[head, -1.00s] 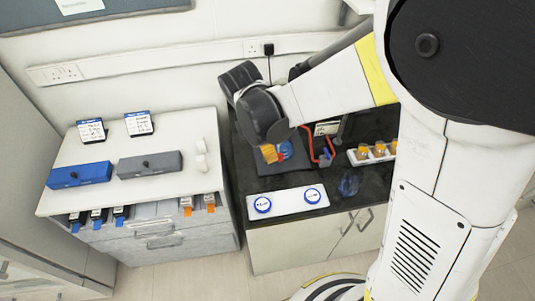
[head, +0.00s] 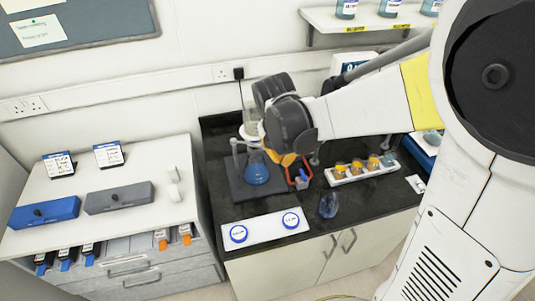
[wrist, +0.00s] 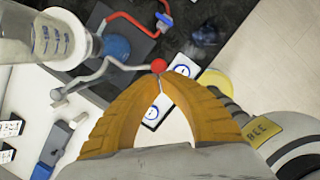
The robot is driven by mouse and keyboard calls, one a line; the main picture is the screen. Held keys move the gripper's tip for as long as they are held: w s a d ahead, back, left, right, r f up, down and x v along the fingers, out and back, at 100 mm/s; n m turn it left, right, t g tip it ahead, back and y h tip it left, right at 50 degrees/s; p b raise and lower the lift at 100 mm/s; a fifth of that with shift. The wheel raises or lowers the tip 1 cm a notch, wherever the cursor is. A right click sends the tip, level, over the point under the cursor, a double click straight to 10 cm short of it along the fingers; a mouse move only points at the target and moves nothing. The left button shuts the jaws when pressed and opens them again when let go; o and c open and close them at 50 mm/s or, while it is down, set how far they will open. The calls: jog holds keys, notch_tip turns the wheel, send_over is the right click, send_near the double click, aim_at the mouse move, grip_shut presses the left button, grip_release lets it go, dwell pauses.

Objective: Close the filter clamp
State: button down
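In the wrist view, a bent grey metal lever (wrist: 94,74) ends in a red ball knob (wrist: 158,65), which I take as the filter clamp's handle. My gripper's orange fingers (wrist: 160,79) meet at their tips just below the knob in the picture. I cannot tell whether they touch it. A clear graduated glass funnel (wrist: 45,38) is at upper left, and a flask with blue liquid (wrist: 116,46) is beyond the lever. In the head view, my gripper (head: 280,159) is beside the blue flask (head: 257,170); the wrist hides most of the clamp and funnel.
A red tube (head: 301,176) with a blue clip stands right of the flask. A white rack of amber vials (head: 361,168) and a small dark-blue glass vessel (head: 328,205) are further right. A white plate with two blue-ringed circles (head: 266,229) lies at the dark bench's front.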

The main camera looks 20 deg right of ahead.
jog(key=w+d+b, duration=0.1)
jog(key=w+d, duration=0.3)
jog(key=w, duration=0.3)
jog(key=shift+w+d+b, duration=0.3)
jog(key=shift+d, duration=0.05)
dwell(0.4)
